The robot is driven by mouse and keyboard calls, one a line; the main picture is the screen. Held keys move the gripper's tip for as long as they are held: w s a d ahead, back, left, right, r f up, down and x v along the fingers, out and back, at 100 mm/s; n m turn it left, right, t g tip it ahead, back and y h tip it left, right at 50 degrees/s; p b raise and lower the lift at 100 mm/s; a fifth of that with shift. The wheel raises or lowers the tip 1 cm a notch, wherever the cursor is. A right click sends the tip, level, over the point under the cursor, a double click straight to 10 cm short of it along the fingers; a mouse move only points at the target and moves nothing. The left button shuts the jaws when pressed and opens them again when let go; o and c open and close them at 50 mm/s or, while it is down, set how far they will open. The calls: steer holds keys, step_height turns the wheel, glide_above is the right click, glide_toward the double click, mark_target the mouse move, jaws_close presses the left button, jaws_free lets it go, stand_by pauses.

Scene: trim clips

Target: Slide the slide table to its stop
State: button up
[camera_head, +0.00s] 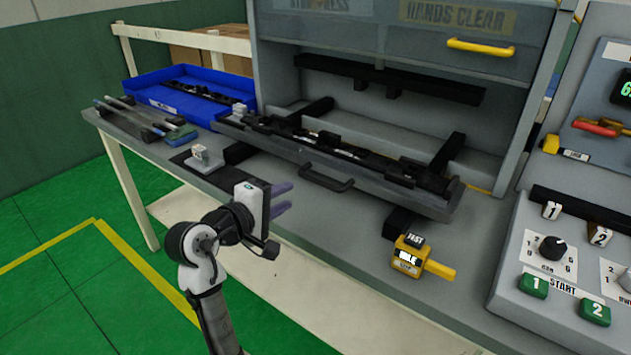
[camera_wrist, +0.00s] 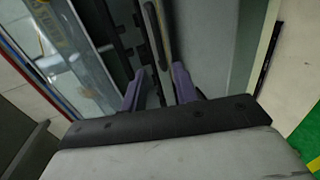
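The slide table (camera_head: 375,182) is a long grey tray carrying black fixtures and a dark part. It sticks out at the front of the grey press station, with a black bar handle (camera_head: 326,178) on its front face. My gripper (camera_head: 281,198) is left of the handle and nearer to me, apart from it in the head view. Its two purple fingers are spread with nothing between them. The wrist view also shows the open gripper (camera_wrist: 158,86), with a dark bar that looks like the handle (camera_wrist: 177,30) ahead of the fingertips.
A blue bin (camera_head: 180,92) stands at the bench's left, with a small white block on a stand (camera_head: 201,158) in front. A yellow test device (camera_head: 410,255) sits on the bench's front right. A button panel (camera_head: 560,250) is at far right. The raised guard has a yellow handle (camera_head: 480,47).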

mark_target(314, 181)
steer(key=p+x, duration=0.2)
steer(key=x, duration=1)
steer(key=shift+w, duration=0.1)
jaws_close()
